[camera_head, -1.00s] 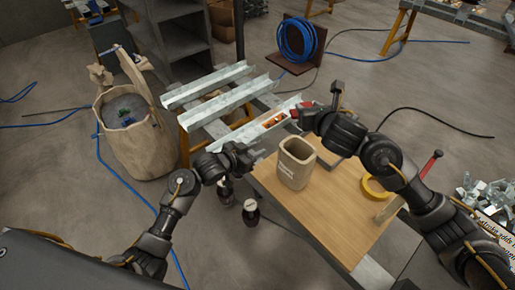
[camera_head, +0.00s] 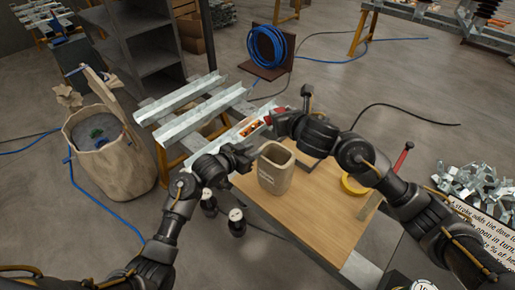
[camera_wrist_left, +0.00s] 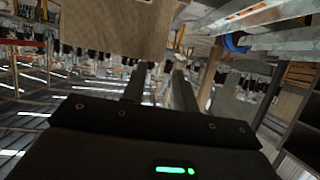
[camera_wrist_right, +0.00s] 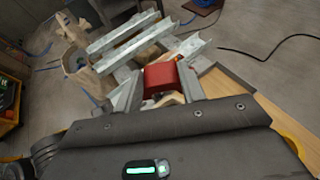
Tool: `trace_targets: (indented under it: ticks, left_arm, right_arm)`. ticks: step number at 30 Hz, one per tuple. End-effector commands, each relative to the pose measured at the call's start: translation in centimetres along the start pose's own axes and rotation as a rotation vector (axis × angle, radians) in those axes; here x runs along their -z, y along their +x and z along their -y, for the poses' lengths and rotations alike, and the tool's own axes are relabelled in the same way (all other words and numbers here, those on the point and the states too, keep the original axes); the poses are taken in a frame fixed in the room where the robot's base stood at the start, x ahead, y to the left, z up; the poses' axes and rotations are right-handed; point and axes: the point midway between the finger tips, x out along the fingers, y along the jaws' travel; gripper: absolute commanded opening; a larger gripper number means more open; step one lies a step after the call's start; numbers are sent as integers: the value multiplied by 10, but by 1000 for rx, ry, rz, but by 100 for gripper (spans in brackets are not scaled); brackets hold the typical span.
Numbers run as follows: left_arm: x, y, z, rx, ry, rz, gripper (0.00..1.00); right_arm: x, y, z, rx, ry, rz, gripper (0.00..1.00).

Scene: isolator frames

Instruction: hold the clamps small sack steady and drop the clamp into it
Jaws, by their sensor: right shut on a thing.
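My right gripper (camera_head: 272,120) is above and behind the sack, shut on a red-ended clamp. The red part (camera_wrist_right: 162,76) shows between its fingers in the right wrist view; the rest of the clamp is mostly hidden.
Metal channels (camera_head: 180,98) lie left of the wooden table (camera_head: 318,215); one holds orange pieces (camera_head: 250,128). A yellow ring (camera_head: 353,185) lies on the table's right. Dark bottles (camera_head: 237,224) stand beside the table. A large sack (camera_head: 110,170) stands on the floor at left.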

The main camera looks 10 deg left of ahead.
Motion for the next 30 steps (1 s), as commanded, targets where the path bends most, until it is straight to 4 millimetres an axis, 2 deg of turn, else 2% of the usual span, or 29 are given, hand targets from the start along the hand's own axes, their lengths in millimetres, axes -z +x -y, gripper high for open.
trace_targets:
  ticks: [3,9,20,27,30]
  left_arm:
    - [0,20,0,-1,-2,0,29]
    - [0,39,0,-1,0,0,29]
    - [0,44,0,0,1,0,29]
    - [0,43,0,0,1,0,0]
    - [0,43,0,0,1,0,0]
  right_arm:
    - [-1,0,0,-1,1,2,10]
    - [-1,0,0,0,1,2,10]
    - [-1,0,0,0,1,2,10]
    - [-1,0,0,0,1,2,10]
    - [-1,0,0,0,1,2,10]
